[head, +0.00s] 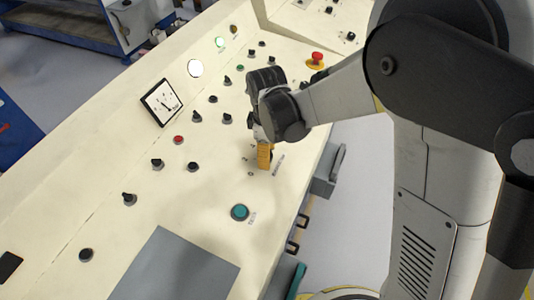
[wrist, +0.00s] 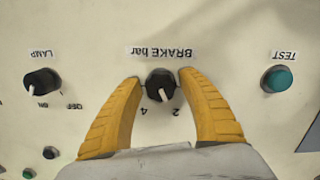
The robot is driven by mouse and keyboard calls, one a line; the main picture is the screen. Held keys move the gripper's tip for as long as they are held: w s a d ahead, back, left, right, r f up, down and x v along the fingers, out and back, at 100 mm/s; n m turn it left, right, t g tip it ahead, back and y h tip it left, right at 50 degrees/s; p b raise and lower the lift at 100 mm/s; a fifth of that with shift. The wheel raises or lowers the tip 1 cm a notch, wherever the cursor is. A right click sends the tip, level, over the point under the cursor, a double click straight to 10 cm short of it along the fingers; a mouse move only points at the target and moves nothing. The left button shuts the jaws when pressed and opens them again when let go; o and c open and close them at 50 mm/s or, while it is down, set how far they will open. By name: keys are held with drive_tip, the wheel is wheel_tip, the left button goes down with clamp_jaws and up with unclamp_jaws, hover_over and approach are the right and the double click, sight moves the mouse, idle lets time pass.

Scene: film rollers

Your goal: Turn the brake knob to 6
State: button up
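The black brake knob (wrist: 161,85) sits under the label "BRAKE bar" in the wrist view, which shows the panel lettering upside down. Its white pointer line faces down in the picture, between the printed 4 and 2. My gripper (wrist: 160,82) is open, with one yellow finger on each side of the knob and a visible gap to it on both sides. In the head view my gripper (head: 264,157) points down at the cream panel (head: 215,215). The knob is hidden there behind the fingers. A 6 cannot be seen in the wrist view.
A black lamp knob (wrist: 42,83) lies left of the fingers and a teal test button (wrist: 277,78) lies right. The teal button also shows in the head view (head: 240,212). A red emergency button (head: 317,58) and several black knobs stand on the panel. A grey plate (head: 180,268) lies at the front.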

drive_tip(key=c, duration=0.7)
drive_tip(key=shift+c, duration=0.2)
drive_tip(key=shift+m, duration=0.3)
drive_tip(key=m, duration=0.8)
drive_tip(key=shift+s+g+b, duration=0.1)
drive_tip(key=shift+g+b, duration=0.2)
drive_tip(key=m, duration=0.5)
drive_tip(key=shift+a+y, duration=0.1)
drive_tip(key=shift+y, duration=0.3)
drive_tip(key=m, duration=0.6)
drive_tip(key=shift+a+y, duration=0.1)
drive_tip(key=shift+y, duration=0.2)
drive_tip(key=shift+m, duration=0.3)
